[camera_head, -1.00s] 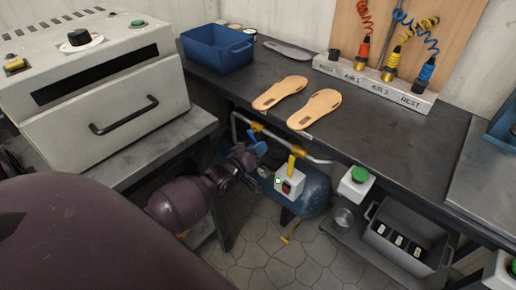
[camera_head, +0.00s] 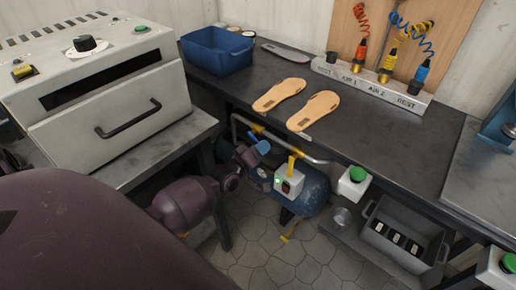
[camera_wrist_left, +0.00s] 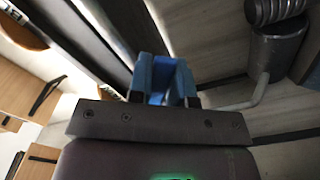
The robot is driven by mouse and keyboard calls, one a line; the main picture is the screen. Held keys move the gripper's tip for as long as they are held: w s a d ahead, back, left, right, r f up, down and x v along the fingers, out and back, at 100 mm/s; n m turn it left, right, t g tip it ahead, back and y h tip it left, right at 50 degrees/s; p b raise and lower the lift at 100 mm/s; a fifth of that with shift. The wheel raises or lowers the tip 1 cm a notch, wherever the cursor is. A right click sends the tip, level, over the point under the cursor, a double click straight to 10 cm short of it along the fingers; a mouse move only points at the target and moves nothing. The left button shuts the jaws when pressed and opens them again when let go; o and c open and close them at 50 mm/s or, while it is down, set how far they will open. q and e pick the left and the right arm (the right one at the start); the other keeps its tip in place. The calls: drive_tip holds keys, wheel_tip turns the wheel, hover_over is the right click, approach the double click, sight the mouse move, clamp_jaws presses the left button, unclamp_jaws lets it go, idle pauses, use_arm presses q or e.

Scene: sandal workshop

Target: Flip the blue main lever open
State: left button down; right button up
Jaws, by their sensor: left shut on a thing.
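The blue main lever (camera_head: 261,147) sits on the pipe under the front edge of the dark bench, above the blue air tank. My left gripper (camera_head: 251,157) reaches in from the left and is shut on the lever, with the blue end showing beyond the fingers. In the left wrist view the blue lever (camera_wrist_left: 160,75) stands between my left gripper's fingers (camera_wrist_left: 163,98). The fingers and wrist partly hide the lever's base. My right gripper is not in view.
The blue tank (camera_head: 314,190) with a white switch box and yellow lever (camera_head: 291,164) stands close right of my gripper. The grey pipe (camera_head: 290,150) runs above. A white oven (camera_head: 110,110) is at left. Two sandal soles (camera_head: 313,110) lie on the bench (camera_head: 390,140).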

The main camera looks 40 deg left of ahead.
sight(270, 137)
use_arm(q)
drive_tip(key=r+n, duration=0.1)
drive_tip(key=n, duration=0.2)
drive_tip(key=shift+d+r+n+p, duration=0.4)
drive_tip(key=shift+d+r+n, duration=0.1)
drive_tip(key=shift+r+n, duration=0.25)
drive_tip(key=shift+n, duration=0.45)
drive_tip(key=shift+r+n, duration=0.35)
drive_tip(key=shift+n, duration=0.45)
drive_tip(key=c, duration=1)
unclamp_jaws()
drive_tip(key=shift+c, duration=0.2)
drive_tip(key=shift+s, duration=0.1)
drive_tip(key=s+p, duration=0.1)
drive_tip(key=s, duration=0.9)
drive_tip(key=shift+s+a, duration=0.35)
drive_tip(key=shift+a, duration=0.05)
